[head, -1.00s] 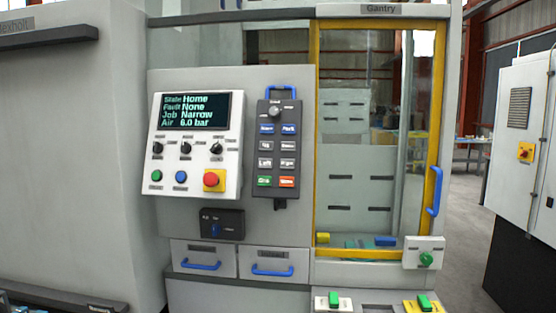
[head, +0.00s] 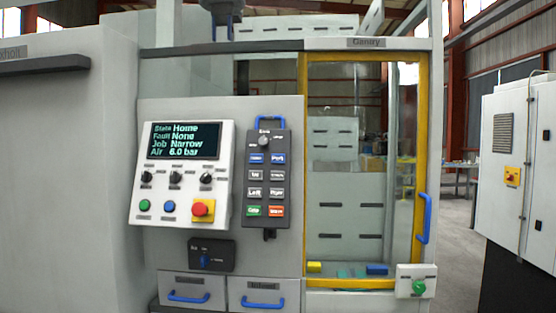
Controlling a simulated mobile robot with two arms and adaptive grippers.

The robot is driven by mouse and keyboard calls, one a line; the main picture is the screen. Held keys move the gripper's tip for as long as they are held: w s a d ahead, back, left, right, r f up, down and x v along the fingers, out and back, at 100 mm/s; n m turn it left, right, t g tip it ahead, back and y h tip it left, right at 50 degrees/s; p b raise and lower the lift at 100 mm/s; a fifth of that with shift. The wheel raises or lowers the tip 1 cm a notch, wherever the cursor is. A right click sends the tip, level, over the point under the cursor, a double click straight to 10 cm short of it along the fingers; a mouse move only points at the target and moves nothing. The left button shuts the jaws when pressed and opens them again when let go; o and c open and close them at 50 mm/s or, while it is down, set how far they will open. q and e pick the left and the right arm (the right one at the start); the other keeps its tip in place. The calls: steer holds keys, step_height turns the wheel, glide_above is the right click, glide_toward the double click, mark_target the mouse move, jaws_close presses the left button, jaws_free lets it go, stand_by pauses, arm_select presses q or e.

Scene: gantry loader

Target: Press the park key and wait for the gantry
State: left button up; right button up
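The hand pendant (head: 268,180) hangs on the grey cabinet front, with a blue handle on top and a selector knob. Its park key (head: 278,158) is a blue key at the upper right of the key block. The display (head: 183,141) reads State Home, Fault None, Job Narrow, Air 6.0 bar. The gantry cell (head: 366,170) stands behind a yellow-framed window door that looks closed. A dark gantry part (head: 222,18) shows above the cabinet at the top. Neither of my grippers is in view.
The control panel has knobs, a green and a blue button and a red emergency stop (head: 201,209). Below are a small black box (head: 212,254) and two drawers with blue handles. A white cabinet (head: 515,170) stands at right, with open floor between.

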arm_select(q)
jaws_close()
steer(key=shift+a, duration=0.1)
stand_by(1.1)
